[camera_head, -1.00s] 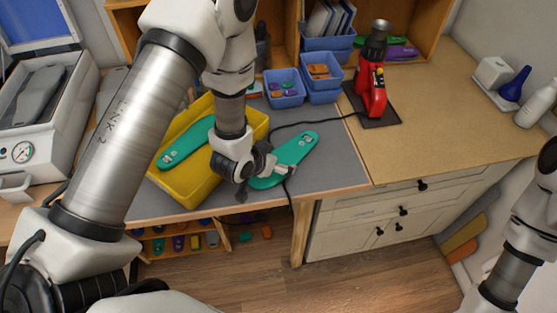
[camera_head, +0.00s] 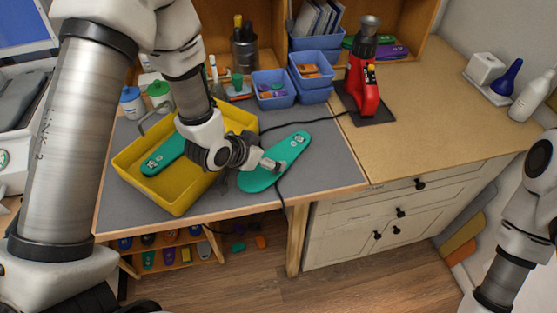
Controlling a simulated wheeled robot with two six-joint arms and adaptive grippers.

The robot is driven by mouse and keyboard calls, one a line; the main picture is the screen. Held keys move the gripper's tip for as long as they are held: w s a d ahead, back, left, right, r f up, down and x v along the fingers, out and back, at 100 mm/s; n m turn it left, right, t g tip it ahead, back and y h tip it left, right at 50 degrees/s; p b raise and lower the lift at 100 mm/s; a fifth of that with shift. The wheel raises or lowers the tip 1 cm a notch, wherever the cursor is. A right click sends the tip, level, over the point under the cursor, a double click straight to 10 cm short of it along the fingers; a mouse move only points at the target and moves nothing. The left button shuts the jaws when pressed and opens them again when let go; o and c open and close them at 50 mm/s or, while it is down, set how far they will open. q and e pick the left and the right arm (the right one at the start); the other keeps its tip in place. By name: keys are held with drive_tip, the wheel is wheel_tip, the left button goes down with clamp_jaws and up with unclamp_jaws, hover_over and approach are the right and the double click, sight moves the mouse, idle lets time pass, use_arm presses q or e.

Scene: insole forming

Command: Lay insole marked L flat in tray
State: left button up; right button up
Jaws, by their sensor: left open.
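A green insole (camera_head: 292,149) with a small white mark lies on the grey mat (camera_head: 325,170), right of the yellow tray. Its mark is too small to read. Another green insole (camera_head: 166,156) lies inside the yellow tray (camera_head: 182,204), its right part hidden by my left arm; its white mark is also not legible. My left gripper (camera_head: 274,166) is open at the middle of the insole on the mat, partly covering it. I cannot tell whether the insole is between its fingers. My right arm shows at the right edge, but its gripper is out of view.
A black cable (camera_head: 288,127) runs over the mat from the red hot-air tool (camera_head: 365,80) and hangs down the front edge. Blue bins (camera_head: 272,98), a pen cup (camera_head: 244,55) and lidded jars (camera_head: 132,100) stand behind. The wooden counter (camera_head: 430,110) at right has free room.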

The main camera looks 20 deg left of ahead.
sight(280, 155)
use_arm(q)
drive_tip(key=x, duration=0.1)
drive_tip(key=p+x, duration=0.1)
drive_tip(key=x, duration=0.1)
drive_tip(key=p+x, duration=0.1)
drive_tip(key=x, duration=0.1)
drive_tip(key=shift+w+d+r, duration=0.1)
drive_tip(key=shift+d+r, duration=0.05)
drive_tip(key=shift+d, duration=0.2)
drive_tip(key=shift+w, duration=0.1)
drive_tip(key=c, duration=0.8)
drive_tip(key=shift+c, duration=0.3)
